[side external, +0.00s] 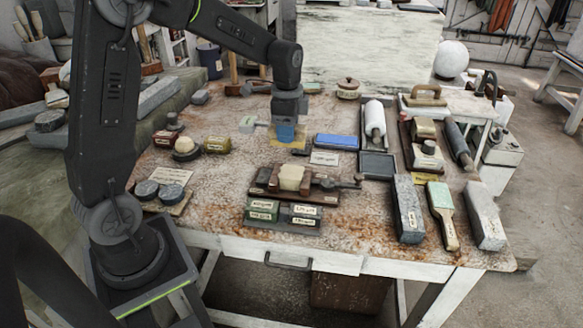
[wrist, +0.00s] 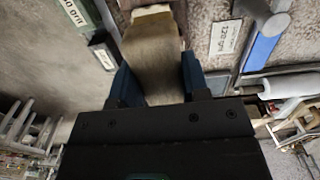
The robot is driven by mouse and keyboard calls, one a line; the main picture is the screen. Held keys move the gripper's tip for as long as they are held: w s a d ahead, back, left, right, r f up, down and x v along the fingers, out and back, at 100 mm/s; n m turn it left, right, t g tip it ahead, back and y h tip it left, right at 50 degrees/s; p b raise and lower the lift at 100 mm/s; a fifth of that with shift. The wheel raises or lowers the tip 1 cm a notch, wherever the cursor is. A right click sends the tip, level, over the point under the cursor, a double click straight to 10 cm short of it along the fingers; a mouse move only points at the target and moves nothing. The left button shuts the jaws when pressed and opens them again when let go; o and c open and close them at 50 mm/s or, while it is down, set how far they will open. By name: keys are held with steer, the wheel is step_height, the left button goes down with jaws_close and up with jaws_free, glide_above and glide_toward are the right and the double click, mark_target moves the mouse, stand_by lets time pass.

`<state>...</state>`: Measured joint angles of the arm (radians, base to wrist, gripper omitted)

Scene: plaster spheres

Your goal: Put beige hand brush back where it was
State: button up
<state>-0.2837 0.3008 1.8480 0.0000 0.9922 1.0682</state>
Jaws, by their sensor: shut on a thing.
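My gripper (side external: 286,132) is over the far middle of the worktable, pointing down, with blue fingertips. In the wrist view its two blue fingers (wrist: 155,80) are shut on the sides of a beige-brown block-like thing, the beige hand brush (wrist: 150,62). The brush has a paler end at the top of that view. In the side view the fingers mostly hide the brush. I cannot tell whether it touches the tabletop.
A blue block (side external: 337,141) lies right of my gripper, with a paper label (side external: 324,158) before it. A brown stand with a cream block (side external: 291,177) is in front. A green-and-wood brush (side external: 442,213) lies near the front edge.

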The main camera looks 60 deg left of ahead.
steer(key=w+d+f, duration=0.1)
steer(key=d+f, duration=0.2)
steer(key=d, duration=0.4)
steer(key=w+d+f, duration=0.1)
steer(key=d+f, duration=0.1)
steer(key=d, duration=0.4)
steer(key=w+d+f, duration=0.1)
steer(key=d+f, duration=0.2)
steer(key=d, duration=0.4)
steer(key=shift+w+d+f, duration=0.35)
steer(key=shift+f, duration=2)
steer(key=shift+f, duration=0.2)
steer(key=o, duration=0.8)
steer(key=shift+o, duration=0.2)
step_height(320, 180, up, 12)
steer(key=s+a+r+n+t, duration=0.35)
steer(key=s+a+r, duration=0.25)
steer(key=s+r, duration=0.5)
steer(key=s+a+n+t, duration=0.2)
steer(key=s+n, duration=0.3)
steer(key=s, duration=0.7)
steer(key=shift+s+a, duration=0.35)
steer(key=shift+a, duration=0.25)
